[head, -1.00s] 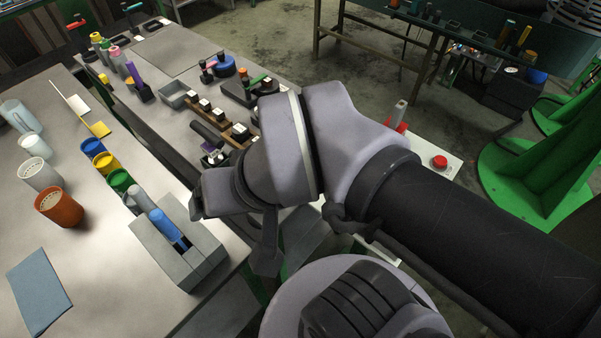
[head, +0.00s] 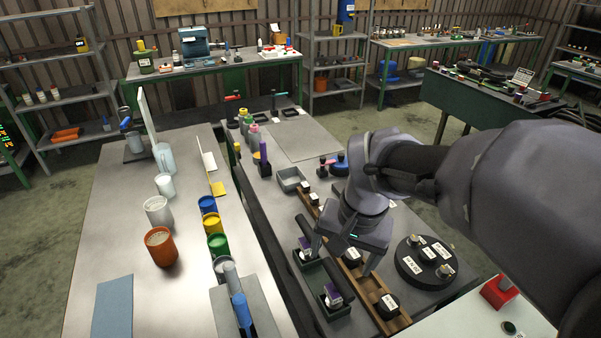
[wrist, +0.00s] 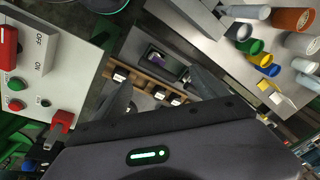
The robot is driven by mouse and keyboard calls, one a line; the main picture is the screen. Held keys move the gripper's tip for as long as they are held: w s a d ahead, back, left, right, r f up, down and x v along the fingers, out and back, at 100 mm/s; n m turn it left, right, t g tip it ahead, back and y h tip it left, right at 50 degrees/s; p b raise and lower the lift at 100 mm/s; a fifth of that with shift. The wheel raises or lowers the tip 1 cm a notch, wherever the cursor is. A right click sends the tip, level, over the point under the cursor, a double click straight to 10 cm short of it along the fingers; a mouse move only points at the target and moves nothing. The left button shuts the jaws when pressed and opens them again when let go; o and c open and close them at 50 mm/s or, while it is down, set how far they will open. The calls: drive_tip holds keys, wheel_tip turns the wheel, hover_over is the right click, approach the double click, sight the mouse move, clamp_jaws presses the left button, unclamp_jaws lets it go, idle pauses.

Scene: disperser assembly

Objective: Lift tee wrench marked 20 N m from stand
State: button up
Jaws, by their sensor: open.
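No marking of 20 N m can be read in any view. A red-handled tee-shaped tool (head: 232,97) stands at the far end of the bench in the head view. A dark-handled tool (head: 275,98) stands to its right. I cannot tell which tool is the named wrench. My gripper (head: 343,257) is open and points down over the near part of the bench, well apart from both tools. In the wrist view my gripper (wrist: 162,88) shows nothing between its fingers.
A wooden rack (head: 365,284) with labelled black knobs lies below my gripper, beside dark holders with purple-marked pieces (head: 333,296). A black disc (head: 425,263) with labelled plugs is to the right. Coloured cups (head: 216,243) stand left. The grey plate (head: 300,140) is clear.

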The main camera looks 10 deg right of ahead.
drive_tip(key=g+p, duration=0.2)
hover_over(335, 278)
wheel_tip(335, 278, down, 4)
drive_tip(key=shift+h, duration=0.4)
wheel_tip(335, 278, down, 13)
drive_tip(key=b, duration=0.4)
drive_tip(key=shift+r, duration=0.2)
drive_tip(key=f, duration=0.2)
drive_tip(key=f+b, duration=0.1)
drive_tip(key=f, duration=0.1)
drive_tip(key=f+b, duration=0.1)
drive_tip(key=f, duration=0.1)
drive_tip(key=shift+w+d, duration=0.2)
drive_tip(key=shift+d, duration=0.2)
drive_tip(key=shift+r, duration=0.2)
drive_tip(key=shift+c, duration=1.1)
clamp_jaws()
